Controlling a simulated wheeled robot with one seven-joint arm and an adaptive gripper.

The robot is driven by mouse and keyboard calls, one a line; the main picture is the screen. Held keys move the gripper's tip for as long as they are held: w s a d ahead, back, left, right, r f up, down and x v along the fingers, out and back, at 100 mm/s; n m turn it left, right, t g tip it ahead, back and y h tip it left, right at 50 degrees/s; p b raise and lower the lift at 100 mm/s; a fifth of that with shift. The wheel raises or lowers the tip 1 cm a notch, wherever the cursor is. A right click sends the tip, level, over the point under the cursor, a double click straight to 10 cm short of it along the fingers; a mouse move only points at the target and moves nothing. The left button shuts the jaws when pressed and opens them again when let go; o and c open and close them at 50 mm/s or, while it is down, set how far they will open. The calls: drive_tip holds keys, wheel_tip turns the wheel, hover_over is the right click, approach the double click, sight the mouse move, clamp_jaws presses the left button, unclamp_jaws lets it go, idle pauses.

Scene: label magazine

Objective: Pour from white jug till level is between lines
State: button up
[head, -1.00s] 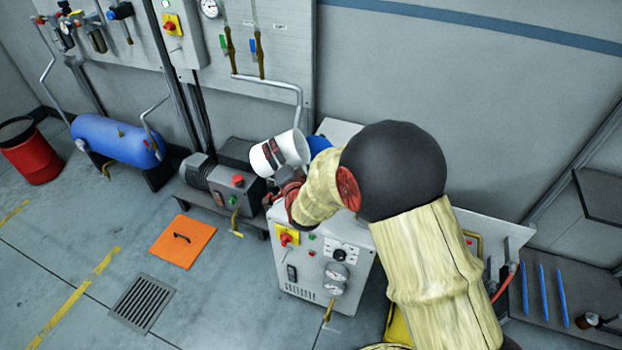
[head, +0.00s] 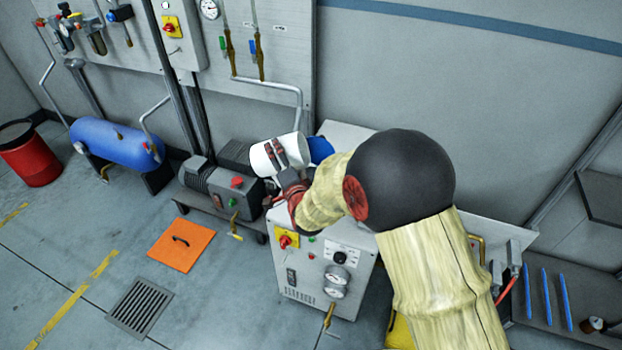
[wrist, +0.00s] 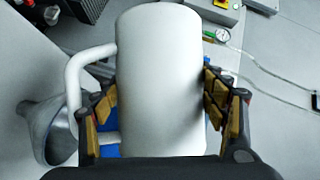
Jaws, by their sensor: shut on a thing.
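The white jug (head: 267,158) is held in my gripper (head: 284,166) above the white machine cabinet, tilted with its top end toward the left in the head view. In the wrist view the white jug (wrist: 160,80) fills the middle, with its handle at the left. The fingers of my gripper (wrist: 160,104) press on both its sides. A grey metal funnel (wrist: 48,128) shows left of the jug in the wrist view. A blue thing (head: 320,149) is partly hidden behind the jug. The level lines and any liquid are not visible.
The white cabinet (head: 345,262) carries gauges and a switch on its front. A grey motor unit (head: 212,185) stands to its left. An orange plate (head: 177,243) and a floor grate (head: 139,306) lie on the floor. A pipe (head: 275,84) runs down the wall panel behind.

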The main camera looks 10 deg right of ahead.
drive_tip(key=shift+d+r+m, duration=0.15)
drive_tip(key=shift+r+m, duration=0.15)
drive_tip(key=shift+m, duration=0.1)
idle(1.0)
drive_tip(key=shift+f, duration=0.15)
drive_tip(key=shift+w+a+n, duration=0.1)
drive_tip(key=shift+a+n, duration=0.2)
drive_tip(key=shift+n, duration=0.3)
drive_tip(key=n+p, duration=0.1)
drive_tip(key=p, duration=0.2)
drive_tip(key=shift+r+g, duration=0.3)
drive_tip(key=shift+r, duration=0.05)
drive_tip(key=shift+a+n+h+p, duration=0.1)
drive_tip(key=shift+n+h+p, duration=0.2)
drive_tip(key=shift+p, duration=0.5)
drive_tip(key=shift+f, duration=0.35)
drive_tip(key=shift+r+n+p, duration=0.15)
drive_tip(key=shift+n+p, duration=0.15)
drive_tip(key=shift+p, duration=0.35)
